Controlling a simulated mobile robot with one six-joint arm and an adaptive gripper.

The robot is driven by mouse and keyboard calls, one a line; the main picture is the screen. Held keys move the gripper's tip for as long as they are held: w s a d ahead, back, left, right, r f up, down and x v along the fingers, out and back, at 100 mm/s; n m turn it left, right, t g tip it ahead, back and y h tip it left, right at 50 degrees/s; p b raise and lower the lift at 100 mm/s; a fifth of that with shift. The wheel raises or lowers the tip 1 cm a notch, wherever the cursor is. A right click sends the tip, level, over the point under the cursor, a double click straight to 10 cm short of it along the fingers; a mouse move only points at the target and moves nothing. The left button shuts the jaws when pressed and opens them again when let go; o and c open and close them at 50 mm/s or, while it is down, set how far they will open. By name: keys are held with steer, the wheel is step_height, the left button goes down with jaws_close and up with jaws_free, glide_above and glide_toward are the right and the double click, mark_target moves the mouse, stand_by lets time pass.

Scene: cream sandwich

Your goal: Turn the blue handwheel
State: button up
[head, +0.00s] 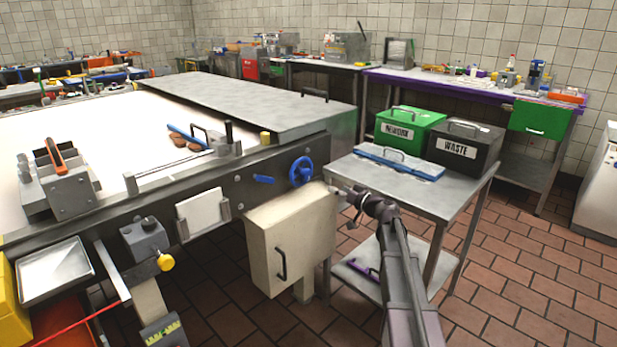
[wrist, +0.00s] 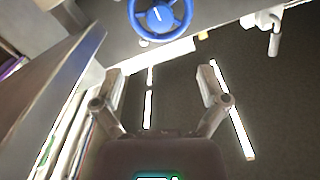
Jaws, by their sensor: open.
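The blue handwheel (head: 301,171) is mounted on the dark side panel of the conveyor machine, near its right end. In the wrist view the blue handwheel (wrist: 160,16) shows at the top centre, its upper rim cut off by the frame edge. My gripper (head: 335,190) is just right of and below the wheel in the head view, apart from it. In the wrist view my gripper (wrist: 161,75) has its two fingers spread with nothing between them. The wheel lies beyond the fingertips.
A cream cabinet (head: 290,245) hangs below the wheel. A blue lever (head: 264,179) sits left of the wheel. A metal cart (head: 455,195) with a blue case (head: 400,162), a green NEWORK bin (head: 408,128) and a dark WASTE bin (head: 465,147) stands right. The tiled floor at right is clear.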

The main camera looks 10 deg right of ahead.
mark_target(309, 176)
steer(key=shift+s+n, duration=0.1)
steer(key=shift+n, duration=0.9)
steer(key=x, duration=1.3)
steer(key=shift+w+a, duration=0.2)
steer(key=shift+w, duration=0.15)
steer(key=c, duration=1.1)
